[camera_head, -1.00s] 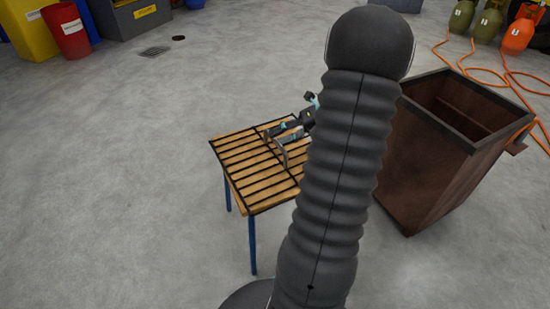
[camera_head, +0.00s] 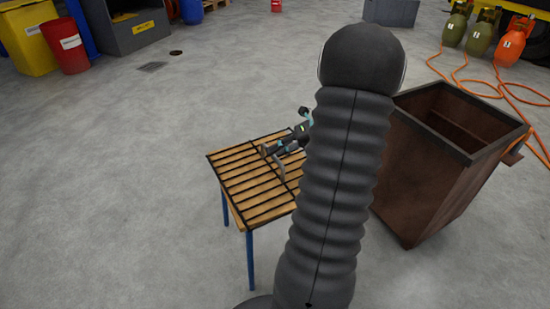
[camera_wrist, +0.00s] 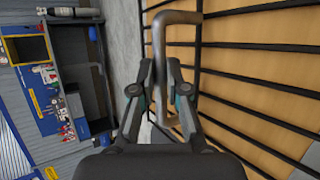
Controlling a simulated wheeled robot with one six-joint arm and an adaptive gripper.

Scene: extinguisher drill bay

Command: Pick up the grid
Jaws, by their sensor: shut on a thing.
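The grid (camera_head: 228,178) is a frame of thin black bars over a small wooden table (camera_head: 240,219) with blue legs. I cannot tell whether any gap lies between it and the wood. A grey bent handle (camera_head: 279,171) stands up from the grid. In the wrist view, this handle (camera_wrist: 159,45) runs between my fingers, beside the black bars (camera_wrist: 197,60). My gripper (camera_head: 283,148) is shut on the handle; its fingers also show in the wrist view (camera_wrist: 163,95). My arm hides the right part of the grid and table in the head view.
A rusty open-topped bin (camera_head: 420,190) stands close to the right of the table. Orange hoses (camera_head: 465,80) run from cylinders (camera_head: 480,35) at the back right. A red bin (camera_head: 68,45) and a yellow bin (camera_head: 27,42) stand far left. Floor left of the table is clear.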

